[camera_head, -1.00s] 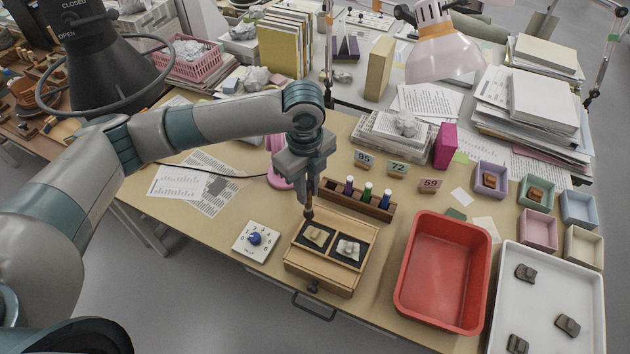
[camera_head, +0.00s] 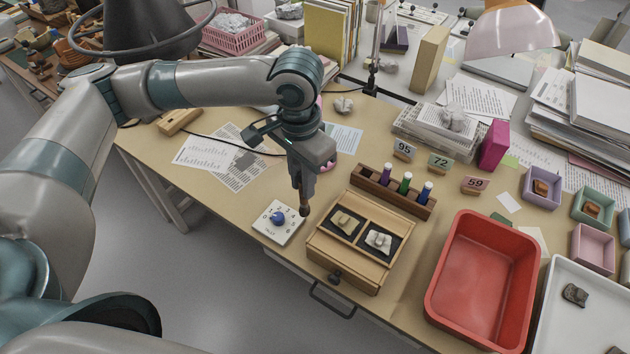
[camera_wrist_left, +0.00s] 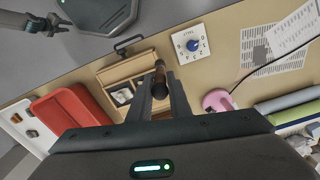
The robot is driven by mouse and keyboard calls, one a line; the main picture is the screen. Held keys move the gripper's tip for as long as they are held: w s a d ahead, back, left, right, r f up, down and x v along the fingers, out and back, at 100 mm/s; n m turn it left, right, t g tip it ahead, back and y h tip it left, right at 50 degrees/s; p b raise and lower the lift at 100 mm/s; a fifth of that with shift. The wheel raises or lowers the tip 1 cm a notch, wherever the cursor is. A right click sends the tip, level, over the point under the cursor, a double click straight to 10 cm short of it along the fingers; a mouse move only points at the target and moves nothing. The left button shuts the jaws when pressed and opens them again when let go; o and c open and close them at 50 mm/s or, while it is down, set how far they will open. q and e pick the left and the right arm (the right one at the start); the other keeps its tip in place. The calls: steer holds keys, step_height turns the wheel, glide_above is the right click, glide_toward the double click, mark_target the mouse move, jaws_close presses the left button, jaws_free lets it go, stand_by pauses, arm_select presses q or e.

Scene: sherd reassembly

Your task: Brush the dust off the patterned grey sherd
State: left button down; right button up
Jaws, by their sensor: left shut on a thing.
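My left gripper (camera_head: 303,190) is shut on a brush with a brown handle (camera_head: 305,210), which points down beside the back left of a wooden box (camera_head: 340,270). The brush also shows between the fingers in the left wrist view (camera_wrist_left: 160,85). In the box lie a tan sherd (camera_head: 343,222) and a pale grey-white sherd (camera_head: 378,239), each on a dark pad. A dark grey sherd (camera_head: 574,294) lies in the white tray (camera_head: 560,325). I cannot make out which sherd bears a pattern. My right gripper (camera_wrist_left: 55,24) shows small, far from the box; its jaws are unclear.
A white plate with a blue knob (camera_head: 278,218) lies left of the box. A rack with several bottles (camera_head: 365,180) stands behind it, and a red bin (camera_head: 480,275) to its right. Numbered cards and small coloured trays (camera_head: 541,187) stand farther right.

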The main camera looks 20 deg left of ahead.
arm_select(q)
steer(key=n, duration=0.1)
steer(key=s+a+n+b, duration=0.1)
steer(key=n, duration=0.1)
steer(key=s+n, duration=0.1)
steer(key=n, duration=0.1)
steer(key=shift+a+f+b, duration=0.35)
steer(key=shift+b, duration=0.05)
steer(key=shift+d, duration=0.1)
